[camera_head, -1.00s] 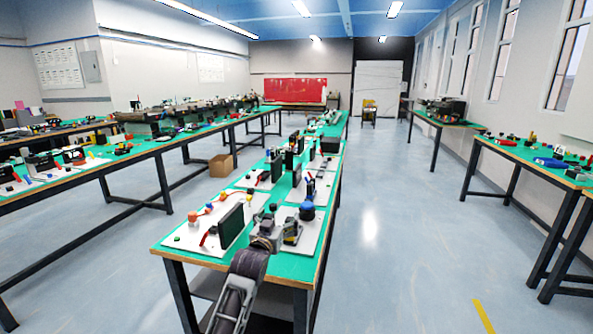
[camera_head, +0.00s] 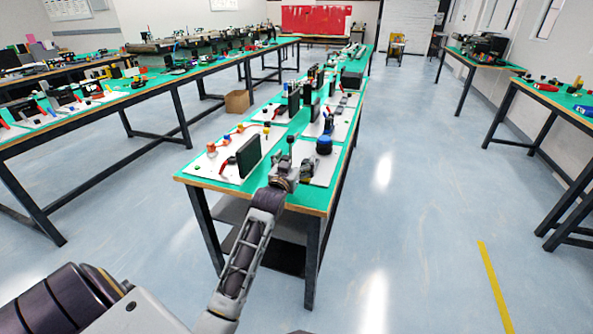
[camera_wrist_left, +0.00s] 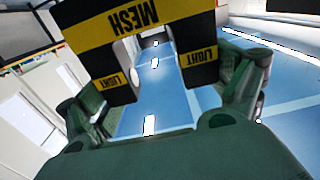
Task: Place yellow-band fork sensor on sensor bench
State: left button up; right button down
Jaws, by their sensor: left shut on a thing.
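My left gripper (camera_head: 287,170) is at the near end of the middle green-topped bench (camera_head: 293,196), over or beside its front white panels. In the left wrist view, my left gripper (camera_wrist_left: 170,95) is shut on the yellow-band fork sensor (camera_wrist_left: 140,48). The sensor is black with yellow bands lettered MESH and LIGHT, and its two prongs point down in the picture. In the head view the sensor cannot be made out clearly. No label shows which bench is the sensor bench. My right gripper is not in view.
The middle bench carries white panels with a black upright block (camera_head: 248,155), a blue-topped part (camera_head: 323,145) and small coloured parts. A long bench (camera_head: 110,101) stands left, another (camera_head: 545,97) right. A cardboard box (camera_head: 237,101) is on the floor. The right aisle is clear.

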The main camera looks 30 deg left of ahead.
pick_arm(q)
jog(key=shift+f, duration=0.4)
